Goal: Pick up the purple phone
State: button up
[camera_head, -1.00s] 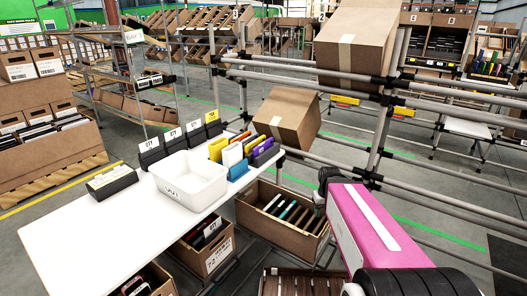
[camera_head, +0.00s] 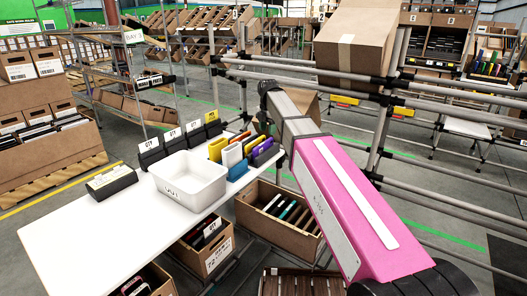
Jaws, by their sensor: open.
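A small purple slab (camera_head: 263,147), the only purple item that I can make out, stands at the right end of a row on the white table (camera_head: 95,235). It looks like the purple phone, but it is too small to be sure. It is upright in a dark holder, beside orange, white and yellow slabs (camera_head: 217,150). My pink and grey arm reaches from the bottom right up to a dark joint above and behind this row. I cannot make out my gripper's fingers in this view.
A white bin (camera_head: 188,181) stands left of the slabs, with black labelled holders (camera_head: 151,152) behind it. An open carton (camera_head: 283,235) sits below the table's right edge. Grey pipe rails (camera_head: 450,97) and a tilted carton (camera_head: 355,40) rise at the right. The table's front left is clear.

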aim_at(263, 143)
jog(key=shift+w+a+r+n, duration=0.2)
jog(key=shift+a+r+n, duration=0.25)
jog(key=shift+r, duration=0.15)
jog(key=shift+w+a+r+n, duration=0.15)
jog(key=shift+a+r+n, duration=0.2)
jog(key=shift+a+r, duration=0.15)
notch_tip(263, 143, down, 11)
jog(key=shift+s+r, duration=0.15)
jog(key=shift+r, duration=0.05)
grip_shut()
